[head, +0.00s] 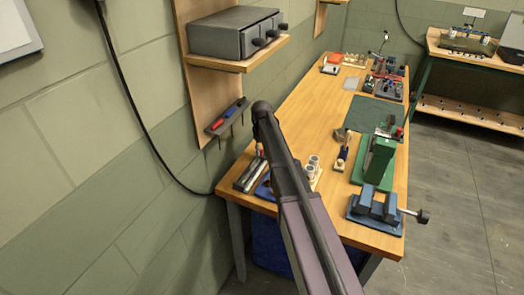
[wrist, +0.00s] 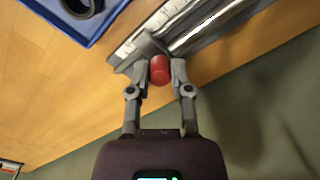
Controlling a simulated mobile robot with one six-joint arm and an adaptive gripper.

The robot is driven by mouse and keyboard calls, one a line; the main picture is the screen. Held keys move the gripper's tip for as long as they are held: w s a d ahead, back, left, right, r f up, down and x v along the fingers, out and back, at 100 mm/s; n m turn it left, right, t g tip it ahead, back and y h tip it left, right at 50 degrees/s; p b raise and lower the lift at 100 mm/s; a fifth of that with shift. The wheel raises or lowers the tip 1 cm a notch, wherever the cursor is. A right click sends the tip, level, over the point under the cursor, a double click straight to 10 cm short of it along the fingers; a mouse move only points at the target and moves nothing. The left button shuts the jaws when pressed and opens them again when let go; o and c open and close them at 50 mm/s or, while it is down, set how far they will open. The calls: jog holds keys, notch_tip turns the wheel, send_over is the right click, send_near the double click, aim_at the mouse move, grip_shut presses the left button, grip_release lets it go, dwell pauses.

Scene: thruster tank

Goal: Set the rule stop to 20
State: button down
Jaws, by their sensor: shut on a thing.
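The rule (wrist: 158,20) is a pale graduated strip beside a shiny metal rod in the wrist view. Its marks are too small to read. The rule stop (wrist: 146,46) is a grey block across the strip near its left end, with a red knob (wrist: 159,66). My gripper (wrist: 160,73) is shut on this red knob, one finger on each side. In the head view the rule's metal fixture (head: 249,174) lies at the table's near left edge, partly behind my arm.
A blue tray (wrist: 46,18) with a dark ring in it is close by the rule. The wall is just beyond the table edge. White cups (head: 312,166), a green press (head: 378,160) and a blue vise (head: 373,207) stand to the right. A wall shelf holds a grey drawer box (head: 225,37).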

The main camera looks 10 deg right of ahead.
jog(key=shift+w+d, duration=0.45)
jog(key=shift+w, duration=0.2)
jog(key=shift+w+d, duration=0.4)
jog(key=shift+w, duration=0.2)
jog(key=c, duration=0.5)
grip_release()
jog(key=shift+c, duration=0.2)
jog(key=s+a+m, duration=0.1)
jog(key=s+m, duration=0.2)
jog(key=s, duration=2.8)
jog(key=shift+s+a, duration=0.15)
jog(key=shift+s, duration=0.05)
